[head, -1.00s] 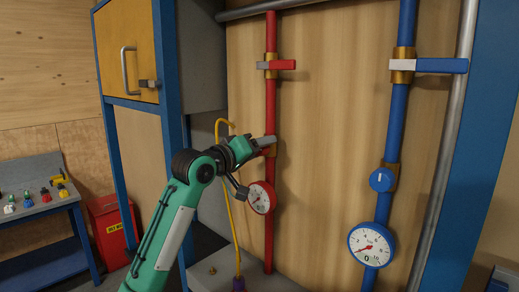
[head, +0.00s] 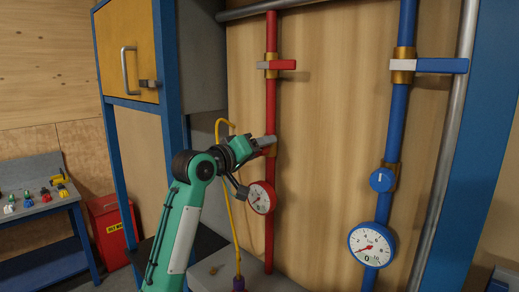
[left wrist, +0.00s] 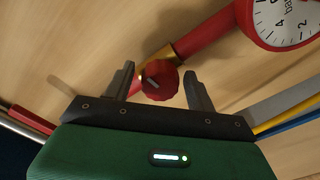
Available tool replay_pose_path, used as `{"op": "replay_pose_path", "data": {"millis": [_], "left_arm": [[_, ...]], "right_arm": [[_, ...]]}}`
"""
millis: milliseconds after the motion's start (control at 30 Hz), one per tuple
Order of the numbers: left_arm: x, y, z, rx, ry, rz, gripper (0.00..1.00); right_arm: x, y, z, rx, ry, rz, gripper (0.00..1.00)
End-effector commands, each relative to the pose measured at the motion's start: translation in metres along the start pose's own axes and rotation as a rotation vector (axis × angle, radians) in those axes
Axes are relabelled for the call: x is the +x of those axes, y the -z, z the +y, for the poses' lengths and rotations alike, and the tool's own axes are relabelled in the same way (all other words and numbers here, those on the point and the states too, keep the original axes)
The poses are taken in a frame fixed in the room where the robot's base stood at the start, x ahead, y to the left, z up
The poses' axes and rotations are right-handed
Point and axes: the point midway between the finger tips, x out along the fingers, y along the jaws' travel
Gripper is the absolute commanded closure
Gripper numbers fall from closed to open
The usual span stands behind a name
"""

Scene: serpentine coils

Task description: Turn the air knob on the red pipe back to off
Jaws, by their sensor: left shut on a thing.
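The red air knob (left wrist: 159,80) sits on the red pipe (head: 270,101), with a pale pointer mark on its face, slanted in the left wrist view. My left gripper (head: 266,142) reaches it from the left in the head view and hides most of it there. In the left wrist view the two fingers (left wrist: 160,72) stand either side of the knob, and the gripper is shut on it. The red gauge (head: 261,198) is just below the knob on the pipe; its dial (left wrist: 286,18) also shows in the left wrist view. My right gripper is out of view.
A red-handled valve (head: 276,65) is higher on the red pipe. The blue pipe (head: 397,115) at right carries a blue knob (head: 382,179) and a blue gauge (head: 371,245). A yellow hose (head: 231,200) hangs beside my left arm. A yellow cabinet (head: 127,50) stands left.

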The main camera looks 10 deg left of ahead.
Motion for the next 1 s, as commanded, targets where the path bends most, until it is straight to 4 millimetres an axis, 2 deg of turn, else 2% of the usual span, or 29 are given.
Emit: {"op": "replay_pose_path", "data": {"millis": [33,200,500,767,1000], "left_arm": [[0.0014,-0.002,0.0014,-0.787,-0.012,-0.012,0.76],[0.0012,-0.0017,0.0012,-0.946,-0.01,-0.013,0.75],[0.0011,-0.0014,0.0012,-0.98,-0.01,-0.012,0.75],[0.0011,-0.0014,0.0013,-1.225,-0.009,-0.014,0.75],[0.001,-0.0012,0.0009,-1.243,-0.007,-0.013,0.75]], "right_arm": [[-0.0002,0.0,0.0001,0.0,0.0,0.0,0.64],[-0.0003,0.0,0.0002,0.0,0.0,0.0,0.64],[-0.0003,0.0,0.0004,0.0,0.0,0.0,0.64],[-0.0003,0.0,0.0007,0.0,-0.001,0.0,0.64],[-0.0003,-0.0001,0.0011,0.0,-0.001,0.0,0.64]]}}
